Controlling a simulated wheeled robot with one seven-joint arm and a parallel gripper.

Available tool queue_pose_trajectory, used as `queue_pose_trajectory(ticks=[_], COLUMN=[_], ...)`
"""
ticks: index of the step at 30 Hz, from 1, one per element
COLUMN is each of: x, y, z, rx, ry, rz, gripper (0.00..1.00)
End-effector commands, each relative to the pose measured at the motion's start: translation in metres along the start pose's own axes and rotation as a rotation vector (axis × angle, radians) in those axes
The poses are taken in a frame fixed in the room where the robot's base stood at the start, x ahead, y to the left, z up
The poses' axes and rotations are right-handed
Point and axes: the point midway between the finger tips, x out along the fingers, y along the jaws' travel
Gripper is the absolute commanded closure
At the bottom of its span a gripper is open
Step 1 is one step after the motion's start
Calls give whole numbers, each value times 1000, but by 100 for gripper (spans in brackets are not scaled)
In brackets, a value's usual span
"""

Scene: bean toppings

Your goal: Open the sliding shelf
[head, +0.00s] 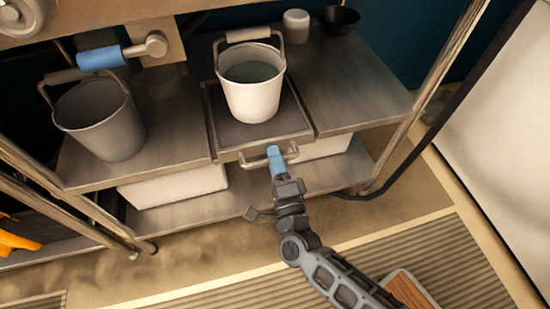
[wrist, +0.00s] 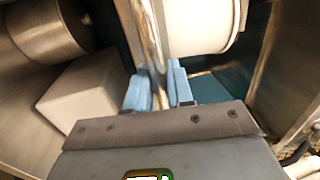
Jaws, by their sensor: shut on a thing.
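The sliding shelf (head: 226,143) is a dark tray in the middle of the metal shelf unit, with a metal bar handle (head: 290,155) on its front edge. A white bucket (head: 253,98) with a raised handle stands upright on it. My gripper (head: 275,153) is at the handle in the head view, with its light blue fingers around the bar. In the wrist view the fingers (wrist: 157,88) are on both sides of the shiny handle bar (wrist: 150,45). The tray's front edge sticks out slightly past the neighbouring shelf edges. The fingers hide part of the handle.
A grey bucket (head: 100,125) stands on the shelf at left. A white cup (head: 296,26) and a dark bowl (head: 339,19) stand at the back. White boxes (head: 173,187) sit on the lower shelf. The floor (head: 200,250) in front is mostly clear.

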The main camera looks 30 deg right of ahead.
Motion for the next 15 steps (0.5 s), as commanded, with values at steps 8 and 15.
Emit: queue_pose_trajectory(ticks=[8, 15], x=[-1, -22], y=[0, -3], z=[0, 0], rx=[0, 0], ry=[-1, -1], rz=[2, 4], gripper=[100, 100])
